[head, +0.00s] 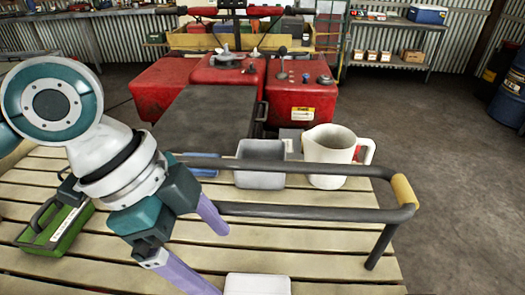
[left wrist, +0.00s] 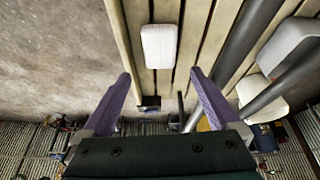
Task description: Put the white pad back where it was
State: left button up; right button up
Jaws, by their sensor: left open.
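The white pad (head: 257,285) lies on the slatted wooden table (head: 330,262) near the bottom edge of the head view, partly cut off by the frame. It also shows in the left wrist view as a white rounded block (left wrist: 159,46) on the slats, beyond the fingertips and centred between them. My left gripper (head: 222,260) is open, with its purple fingers spread and nothing between them. My right gripper is not in view.
A black rail (head: 310,212) with a yellow grip (head: 404,190) crosses the table. Behind it stand a grey tray (head: 261,179), a white jug (head: 329,157) and a blue item (head: 203,166). A green case (head: 52,228) lies left. A red machine (head: 298,102) stands beyond.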

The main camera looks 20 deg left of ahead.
pick_arm(q)
jog(key=s+d+n+t, duration=0.2)
jog(key=s+d+n, duration=0.1)
jog(key=s+n, duration=0.25)
jog(key=s+a+r+n+y, duration=0.1)
jog(key=s+a+n+y, duration=0.3)
jog(key=s+a+n, duration=0.1)
jog(key=shift+s+a+r+n, duration=0.35)
jog(key=shift+a+n, duration=0.3)
jog(key=shift+a, duration=0.55)
